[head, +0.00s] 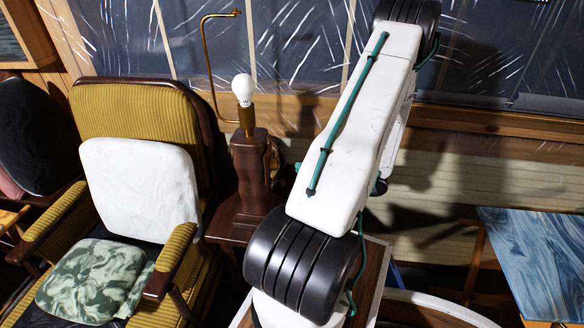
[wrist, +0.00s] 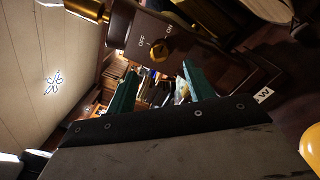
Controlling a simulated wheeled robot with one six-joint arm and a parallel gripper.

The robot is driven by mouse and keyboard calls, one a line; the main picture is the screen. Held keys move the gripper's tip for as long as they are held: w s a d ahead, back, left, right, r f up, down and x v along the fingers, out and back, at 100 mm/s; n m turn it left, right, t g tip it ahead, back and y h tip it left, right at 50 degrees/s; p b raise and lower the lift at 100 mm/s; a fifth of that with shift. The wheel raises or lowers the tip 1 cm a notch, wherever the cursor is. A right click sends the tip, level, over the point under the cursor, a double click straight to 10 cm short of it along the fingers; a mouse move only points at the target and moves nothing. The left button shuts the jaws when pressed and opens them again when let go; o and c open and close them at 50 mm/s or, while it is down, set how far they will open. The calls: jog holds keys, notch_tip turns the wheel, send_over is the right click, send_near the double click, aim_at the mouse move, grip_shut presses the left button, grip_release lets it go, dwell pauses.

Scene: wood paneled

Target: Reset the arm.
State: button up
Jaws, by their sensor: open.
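My arm (head: 362,125) is white with black joints and green trim. It rises through the middle of the head view and bends at the top. My gripper is not visible in the head view. In the wrist view the two green fingers of my gripper (wrist: 161,88) stand well apart, with nothing held between them. A dark brown panel marked OFF and ON with a brass knob (wrist: 159,53) shows beyond the fingers; whether anything touches it I cannot tell.
A brown lamp (head: 250,165) with a bare white bulb (head: 243,89) stands left of my arm. A yellow armchair (head: 125,100) holds a white cushion (head: 140,185) and a green marbled cushion (head: 92,280). A blue-topped table (head: 540,260) is at right. A wood-paneled wall is behind.

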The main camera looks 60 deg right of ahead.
jog(key=shift+s+d, duration=0.15)
jog(key=shift+s, duration=0.35)
jog(key=shift+f, duration=0.1)
jog(key=w+a+r+m+g+h, duration=0.1)
jog(key=a+r+m+g, duration=0.4)
jog(key=a+r+m, duration=0.3)
jog(key=w+a+r+m+g+h, duration=0.2)
jog(key=a+r+m+g, duration=0.4)
jog(key=a, duration=1.1)
jog(key=w+a+r+m+g+h, duration=0.1)
jog(key=a+r+m+g, duration=0.4)
jog(key=a+r+m, duration=0.7)
jog(key=shift+w+a+r+m+h, duration=0.15)
jog(key=shift+a+m+h, duration=0.45)
jog(key=shift+m, duration=0.8)
